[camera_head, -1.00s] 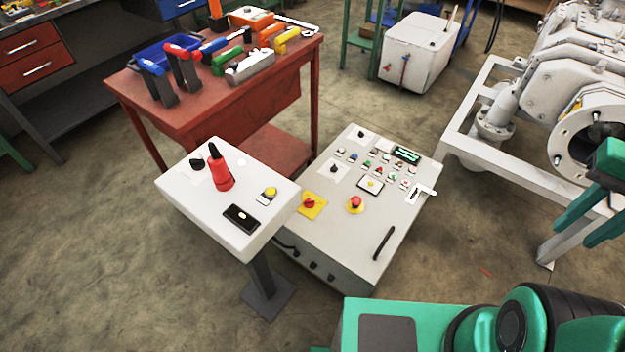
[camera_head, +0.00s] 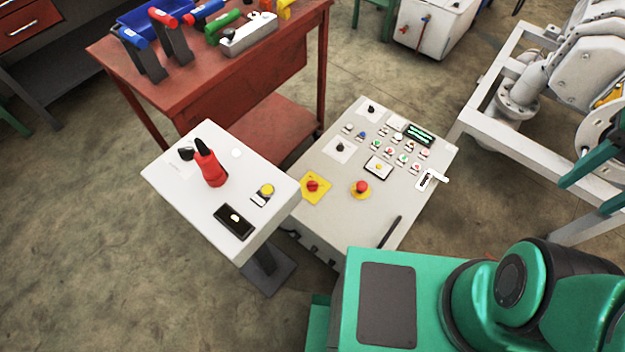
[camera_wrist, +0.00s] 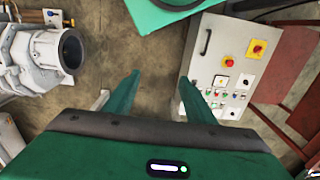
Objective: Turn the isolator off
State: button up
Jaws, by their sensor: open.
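The control cabinet (camera_head: 330,225) has a sloping grey panel. A red rotary switch on a yellow square plate (camera_head: 313,186), which looks like the isolator, sits near the panel's left edge. In the wrist view this red switch (camera_wrist: 257,48) is at the upper right. A red mushroom button on a round yellow base (camera_head: 361,188) is just right of it. My gripper (camera_wrist: 158,79) is open and empty, its green fingers wide apart over the floor. It is clear of the cabinet, and the switch lies well off to its right in the wrist view.
A white pedestal box (camera_head: 165,170) with a red handle (camera_head: 210,165) stands left of the cabinet. A red tool table (camera_head: 230,75) is behind it. White-framed pump machinery (camera_head: 520,95) stands at the right. A black bar handle (camera_head: 390,231) rises from the panel's near side.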

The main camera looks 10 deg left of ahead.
jog(key=w+a+f+n, duration=0.1)
jog(key=w+a+f, duration=0.1)
jog(key=w, duration=0.5)
jog(key=w+a+f+n, duration=0.1)
jog(key=w+a, duration=0.1)
jog(key=w, duration=0.5)
jog(key=w+a+f+n+h, duration=0.1)
jog(key=w+a+f+n, duration=0.2)
jog(key=w+a+f, duration=0.75)
jog(key=n+y, duration=0.1)
jog(key=n, duration=0.3)
send_near(312, 183)
notch_tip(312, 183, down, 9)
jog(key=shift+r, duration=0.1)
jog(key=shift+c, duration=0.3)
jog(key=c, duration=1)
